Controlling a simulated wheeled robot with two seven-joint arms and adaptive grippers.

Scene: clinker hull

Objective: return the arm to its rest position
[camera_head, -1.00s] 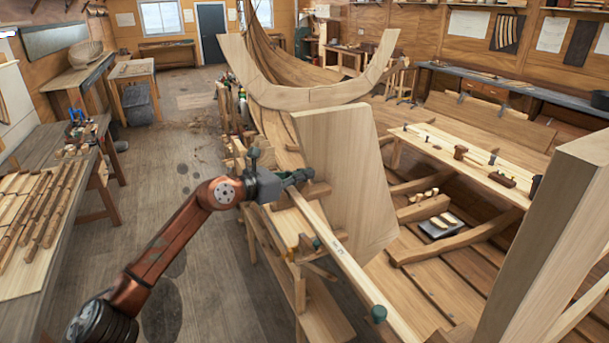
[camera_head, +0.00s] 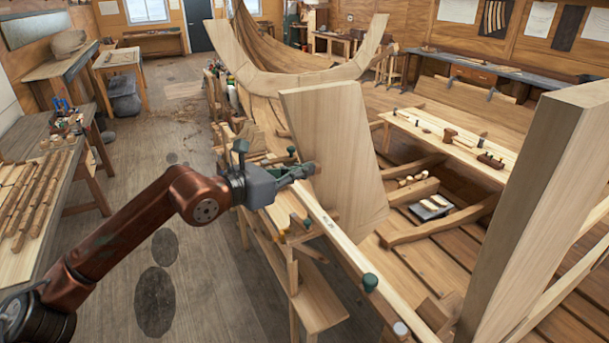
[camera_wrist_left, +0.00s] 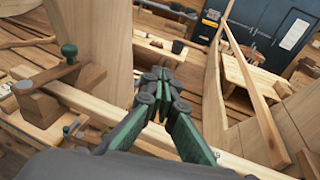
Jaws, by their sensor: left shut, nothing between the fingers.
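My left arm comes in from the left in the head view, copper-coloured with a grey wrist. My left gripper (camera_head: 304,170) is shut and empty, above the narrow workbench beside the hull and close to the upright wooden board (camera_head: 332,150). In the left wrist view the dark green fingers (camera_wrist_left: 160,76) meet at their tips with nothing between them. The long pale plank (camera_head: 345,250) runs below and to the right of the gripper. My right gripper is in neither view.
A thick upright post (camera_head: 540,200) stands at the right. The hull's curved frame (camera_head: 300,80) rises behind the gripper. A green-topped clamp (camera_head: 370,283) sits on the plank, and another (camera_wrist_left: 69,50) shows in the wrist view. The left bench (camera_head: 20,265) holds wooden strips.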

